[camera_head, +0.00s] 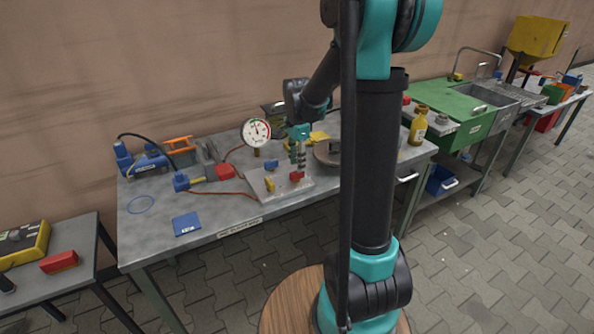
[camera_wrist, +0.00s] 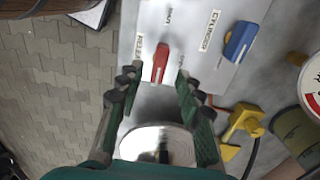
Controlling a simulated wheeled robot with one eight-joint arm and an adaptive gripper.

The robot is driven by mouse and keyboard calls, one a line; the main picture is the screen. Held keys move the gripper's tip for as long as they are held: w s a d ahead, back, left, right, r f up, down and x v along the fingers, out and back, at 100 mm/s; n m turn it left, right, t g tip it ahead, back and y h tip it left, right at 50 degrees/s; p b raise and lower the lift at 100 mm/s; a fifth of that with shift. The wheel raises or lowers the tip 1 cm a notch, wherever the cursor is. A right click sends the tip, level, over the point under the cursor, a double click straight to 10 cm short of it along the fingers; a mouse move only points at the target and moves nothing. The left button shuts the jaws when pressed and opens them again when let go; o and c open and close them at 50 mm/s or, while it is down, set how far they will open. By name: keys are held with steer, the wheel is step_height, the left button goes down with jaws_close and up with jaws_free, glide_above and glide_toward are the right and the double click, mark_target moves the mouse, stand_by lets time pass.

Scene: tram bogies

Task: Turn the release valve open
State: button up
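My gripper (camera_head: 299,167) points down over the red handle. Its fingers (camera_wrist: 157,74) are apart, with gaps beside the handle; contact is not visible.
A pressure gauge (camera_head: 256,132) stands behind the plate, with red hoses near it. A round dark metal part (camera_head: 328,153) sits right of the gripper. A blue pump (camera_head: 150,161) and a blue booklet (camera_head: 186,224) lie to the left. The bench's front left is mostly clear.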

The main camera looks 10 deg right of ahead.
mark_target(297, 175)
steer(key=shift+f, duration=2)
jaws_close()
